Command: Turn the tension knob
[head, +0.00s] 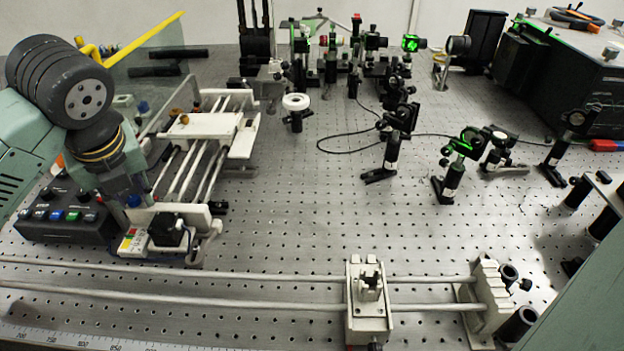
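My gripper (133,198) reaches down from my arm at the left of the head view. Its tip is just above the near end of a white rail stage (190,210), beside a black block (166,230) mounted there. The fingers are small and partly hidden, so I cannot tell whether they are open or touching anything. No part is clearly marked as the tension knob. A white round knob (296,102) on a black post stands right of the stage, well apart from my gripper. A small dark knob (375,347) shows at the near end of the front carriage.
A black control box (68,214) with coloured buttons lies left of my gripper. Long rods (240,302) with a white carriage (368,325) cross the front. Several optics posts (392,150) stand at the back and right. The perforated bench (300,220) is clear in the middle.

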